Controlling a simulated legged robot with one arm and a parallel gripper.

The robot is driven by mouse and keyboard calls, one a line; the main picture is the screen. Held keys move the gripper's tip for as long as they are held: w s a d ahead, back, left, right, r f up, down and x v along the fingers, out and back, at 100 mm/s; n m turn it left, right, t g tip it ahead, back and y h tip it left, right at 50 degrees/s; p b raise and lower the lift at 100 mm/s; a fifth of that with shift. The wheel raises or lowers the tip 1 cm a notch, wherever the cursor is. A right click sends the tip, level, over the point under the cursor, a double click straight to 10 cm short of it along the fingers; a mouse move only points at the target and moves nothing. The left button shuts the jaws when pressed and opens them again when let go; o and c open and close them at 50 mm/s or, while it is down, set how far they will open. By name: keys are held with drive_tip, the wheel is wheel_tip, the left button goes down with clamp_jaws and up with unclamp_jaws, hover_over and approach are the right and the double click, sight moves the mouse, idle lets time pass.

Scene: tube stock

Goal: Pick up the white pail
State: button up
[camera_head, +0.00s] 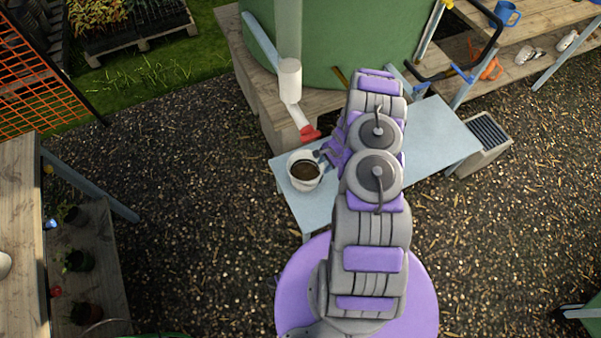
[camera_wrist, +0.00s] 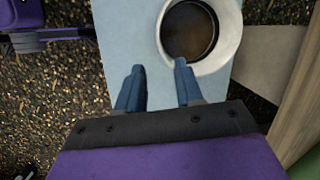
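The white pail (camera_head: 304,186) stands upright on the left end of a pale blue bench, with dark contents inside. In the wrist view the pail (camera_wrist: 229,50) is at the top right, cut off by the top edge. My gripper (camera_head: 323,153) is beside the pail on its right in the head view, partly hidden by my arm. In the wrist view my gripper (camera_wrist: 157,76) has its two blue fingers apart with only bench surface between them. The right finger overlaps the near rim of the pail in the picture; I cannot tell whether they touch.
The pale blue bench (camera_head: 440,140) is otherwise mostly clear. A white pipe (camera_head: 290,80) with a red tap (camera_head: 310,134) comes down from a green tank (camera_head: 340,40) just behind the pail. Wooden shelves (camera_head: 20,230) stand at left. Gravel lies around the bench.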

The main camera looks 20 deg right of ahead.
wheel_tip(320, 180, down, 4)
drive_tip(key=d, duration=0.1)
drive_tip(key=b, duration=0.3)
hover_over(312, 184)
drive_tip(key=d, duration=0.3)
wheel_tip(312, 184, down, 9)
drive_tip(key=shift+s+a+f+b, duration=0.15)
drive_tip(key=shift+a+f+b, duration=0.15)
drive_tip(key=shift+f, duration=0.05)
drive_tip(key=f, duration=0.1)
drive_tip(key=a+f+b, duration=0.1)
drive_tip(key=a+f, duration=0.1)
drive_tip(key=shift+w+a+f+b, duration=0.1)
drive_tip(key=shift+w+f+b, duration=0.15)
drive_tip(key=shift+f+b, duration=0.1)
drive_tip(key=shift+c, duration=0.4)
drive_tip(key=shift+d, duration=0.35)
drive_tip(key=c, duration=0.3)
drive_tip(key=shift+a, duration=0.1)
clamp_jaws()
drive_tip(key=shift+a, duration=0.15)
